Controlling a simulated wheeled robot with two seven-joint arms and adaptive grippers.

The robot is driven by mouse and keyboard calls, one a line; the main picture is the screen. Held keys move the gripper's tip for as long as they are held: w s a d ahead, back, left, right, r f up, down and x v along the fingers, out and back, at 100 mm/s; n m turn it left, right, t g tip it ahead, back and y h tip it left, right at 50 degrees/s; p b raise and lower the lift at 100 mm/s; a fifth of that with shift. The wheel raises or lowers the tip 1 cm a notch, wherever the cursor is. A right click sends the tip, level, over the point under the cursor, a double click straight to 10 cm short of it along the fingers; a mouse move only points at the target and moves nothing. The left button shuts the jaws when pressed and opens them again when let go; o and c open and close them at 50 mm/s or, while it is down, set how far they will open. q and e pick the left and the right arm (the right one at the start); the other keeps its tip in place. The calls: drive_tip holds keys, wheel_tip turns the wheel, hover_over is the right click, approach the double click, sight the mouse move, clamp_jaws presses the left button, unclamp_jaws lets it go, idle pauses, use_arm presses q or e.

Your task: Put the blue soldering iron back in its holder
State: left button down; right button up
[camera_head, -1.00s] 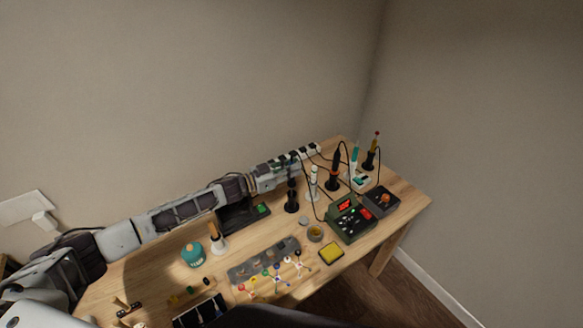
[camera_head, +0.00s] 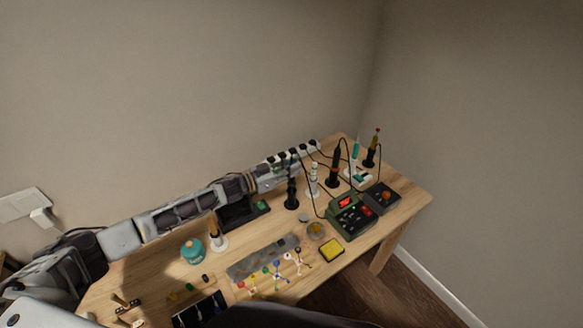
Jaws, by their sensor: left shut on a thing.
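My left gripper (camera_head: 289,173) is near the back of the bench, low over a black holder (camera_head: 291,203). It is shut on the dark blue soldering iron (camera_head: 292,183), which stands upright and lines up with the top of that holder. At this size I cannot tell how deep its tip sits in the holder. The gripper's fingers partly hide the iron. My right gripper is not in view.
A white iron (camera_head: 314,180), a black iron (camera_head: 335,165) and a teal one (camera_head: 355,150) stand close on the right. A green soldering station (camera_head: 350,214) is in front. A power strip (camera_head: 290,156) and cables lie behind.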

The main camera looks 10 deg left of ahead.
use_arm(q)
drive_tip(key=shift+f, duration=0.45)
drive_tip(key=shift+s+f+b, duration=0.1)
drive_tip(key=shift+f+b, duration=0.05)
drive_tip(key=shift+b, duration=0.15)
